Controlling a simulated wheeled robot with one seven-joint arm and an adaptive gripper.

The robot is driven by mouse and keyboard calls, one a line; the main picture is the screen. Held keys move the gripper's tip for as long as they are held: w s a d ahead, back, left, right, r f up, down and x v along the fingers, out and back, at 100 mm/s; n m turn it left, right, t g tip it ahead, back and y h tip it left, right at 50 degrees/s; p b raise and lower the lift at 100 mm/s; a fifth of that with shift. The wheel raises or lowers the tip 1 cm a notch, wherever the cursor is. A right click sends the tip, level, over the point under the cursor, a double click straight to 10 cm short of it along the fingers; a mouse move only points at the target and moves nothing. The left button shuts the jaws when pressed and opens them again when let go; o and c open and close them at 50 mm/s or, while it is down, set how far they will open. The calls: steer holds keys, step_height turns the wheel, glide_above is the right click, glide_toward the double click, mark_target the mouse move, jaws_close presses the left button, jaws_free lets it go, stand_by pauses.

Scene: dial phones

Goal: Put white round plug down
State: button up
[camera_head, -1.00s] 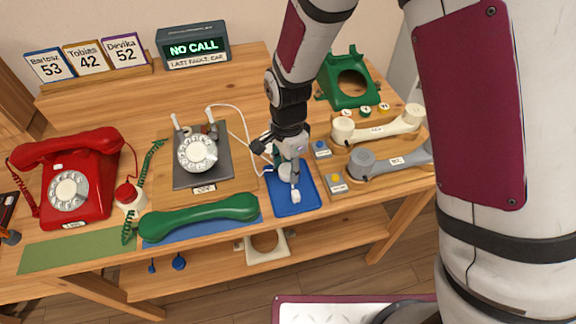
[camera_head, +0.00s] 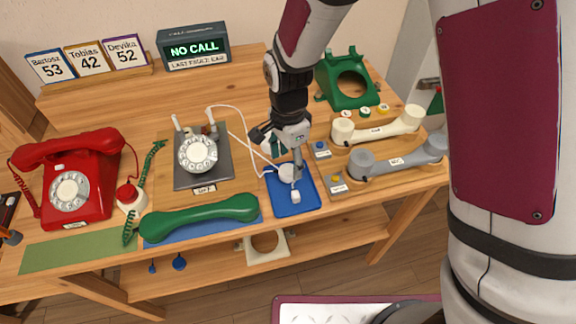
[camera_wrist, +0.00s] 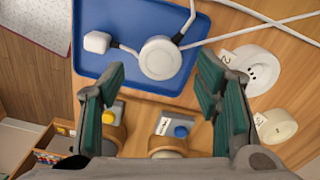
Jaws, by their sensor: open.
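The white round plug (camera_head: 287,173) lies on the blue tray (camera_head: 303,208), with a white cable running from it. In the wrist view the white round plug (camera_wrist: 159,58) rests flat on the blue tray (camera_wrist: 150,11), near the tray's edge. A small white square plug (camera_wrist: 97,42) is joined to it by a short lead and lies to its left; it also shows in the head view (camera_head: 295,197). My gripper (camera_head: 281,156) is over the tray, just behind and above the round plug. In the wrist view its fingers (camera_wrist: 162,76) are wide apart and empty.
A cream handset (camera_head: 378,128) and a grey handset (camera_head: 398,158) lie close to the tray's right. A green handset (camera_head: 200,216) lies at its left. The dial phone on a grey plate (camera_head: 203,172) stands left of my gripper. A red phone (camera_head: 70,180) is farther left.

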mark_target(288, 170)
steer(key=s+d+r+n, duration=0.1)
steer(key=d+r, duration=0.2)
steer(key=r, duration=0.5)
steer(key=s+d+r+n, duration=0.1)
steer(key=d+r, duration=0.1)
steer(key=r, duration=0.5)
steer(key=s+d+r+n+t, duration=0.1)
steer(key=s+d+r+n, duration=0.3)
steer(key=s+d, duration=0.3)
steer(key=s+d+r+n+t, duration=0.2)
steer(key=s+d+r+n, duration=0.3)
steer(key=s, duration=0.8)
steer(key=d, duration=0.3)
steer(key=shift+s+n+p, duration=0.25)
steer(key=shift+n+p, duration=0.05)
steer(key=shift+d+r, duration=0.1)
